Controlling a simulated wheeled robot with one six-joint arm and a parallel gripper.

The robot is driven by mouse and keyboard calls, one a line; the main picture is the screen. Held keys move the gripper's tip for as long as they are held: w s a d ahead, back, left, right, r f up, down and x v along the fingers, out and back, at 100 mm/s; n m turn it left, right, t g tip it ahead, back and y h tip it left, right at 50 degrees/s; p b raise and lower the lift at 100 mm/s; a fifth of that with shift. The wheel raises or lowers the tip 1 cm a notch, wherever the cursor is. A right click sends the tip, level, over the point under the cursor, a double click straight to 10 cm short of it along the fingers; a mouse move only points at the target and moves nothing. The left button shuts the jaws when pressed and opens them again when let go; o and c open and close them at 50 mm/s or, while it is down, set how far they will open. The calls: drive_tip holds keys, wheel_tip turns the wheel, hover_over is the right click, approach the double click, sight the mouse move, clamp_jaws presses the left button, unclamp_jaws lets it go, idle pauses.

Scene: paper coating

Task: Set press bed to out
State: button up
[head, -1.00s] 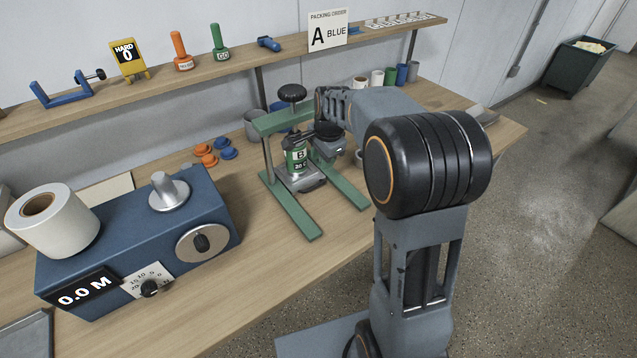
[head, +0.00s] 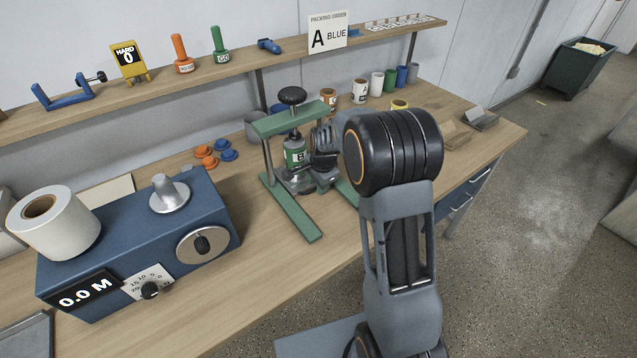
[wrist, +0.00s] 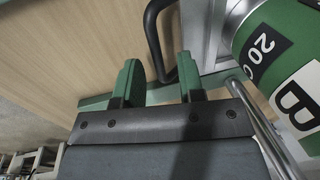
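The green press (head: 288,122) stands on the bench with a black knob on top. A green-and-white can marked B (head: 294,158) stands inside it; the can also shows at the right of the wrist view (wrist: 285,65). The silver press bed (wrist: 203,38) lies beside the can in the wrist view, with a black bar handle (wrist: 152,35) bending out from it. My gripper (wrist: 160,88) is open, its two green fingertips apart, with the handle's bend at the gap between them. I cannot tell if they touch. In the head view my gripper (head: 322,165) is low at the press's right side, partly hiding the bed.
A blue machine (head: 130,240) reading 0.0 M stands at the left. Orange and blue caps (head: 207,157) lie left of the press. Several cups and cans (head: 359,91) stand behind my arm. A shelf (head: 200,75) runs along the wall. Bench in front of the press is clear.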

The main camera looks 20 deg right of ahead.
clamp_jaws()
idle(0.4)
